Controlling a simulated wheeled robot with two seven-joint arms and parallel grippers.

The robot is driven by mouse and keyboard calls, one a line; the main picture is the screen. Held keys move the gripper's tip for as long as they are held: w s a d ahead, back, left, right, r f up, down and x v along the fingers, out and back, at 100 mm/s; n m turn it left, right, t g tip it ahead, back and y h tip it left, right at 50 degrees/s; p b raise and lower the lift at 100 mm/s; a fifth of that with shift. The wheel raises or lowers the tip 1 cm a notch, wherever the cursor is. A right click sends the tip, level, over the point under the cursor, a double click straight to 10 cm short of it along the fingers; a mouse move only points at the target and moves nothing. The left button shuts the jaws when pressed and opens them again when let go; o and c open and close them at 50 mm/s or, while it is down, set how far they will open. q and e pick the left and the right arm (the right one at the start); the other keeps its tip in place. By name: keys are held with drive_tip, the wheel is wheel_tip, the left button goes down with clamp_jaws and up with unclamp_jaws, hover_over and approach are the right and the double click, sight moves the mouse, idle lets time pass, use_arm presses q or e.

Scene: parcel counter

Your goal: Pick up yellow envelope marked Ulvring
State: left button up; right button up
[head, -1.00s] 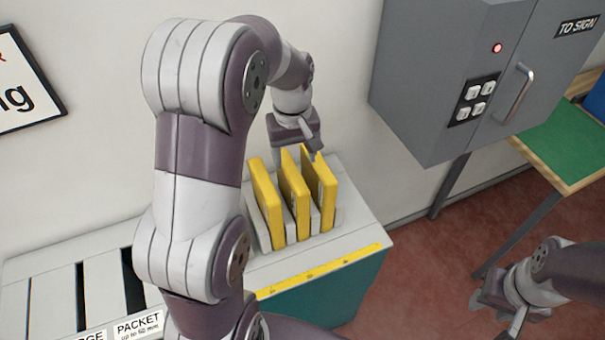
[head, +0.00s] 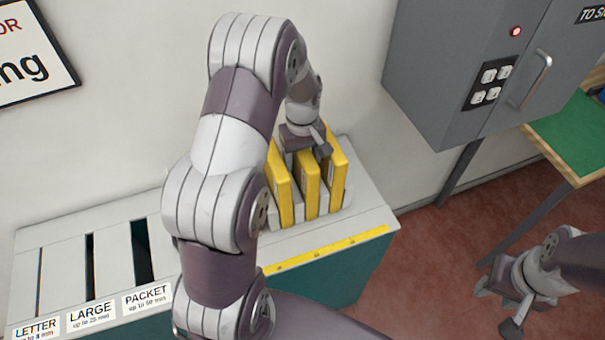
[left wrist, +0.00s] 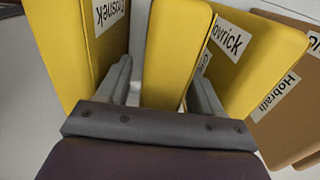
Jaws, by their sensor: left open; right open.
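Three yellow envelopes stand upright in a grey rack on the counter: a left one (head: 281,190), a middle one (head: 309,190) and a right one (head: 338,172). My left gripper (head: 304,147) is open over them. In the left wrist view its fingers straddle the middle envelope (left wrist: 172,55), whose label is mostly hidden. The left envelope (left wrist: 70,50) has a label ending "rosnek"; the right one (left wrist: 262,55) reads "ovrick" in part. I cannot read Ulvring on any of them. My right gripper (head: 496,308) is open and empty, above the floor at lower right.
A brown parcel (left wrist: 290,95) marked "Hobrath" is beside the right envelope in the left wrist view. The slotted counter (head: 65,240) lies left. A grey wall cabinet (head: 440,75) and a green-topped table (head: 570,140) stand right. The neighbouring envelopes leave narrow gaps.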

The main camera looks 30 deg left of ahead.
use_arm(q)
clamp_jaws()
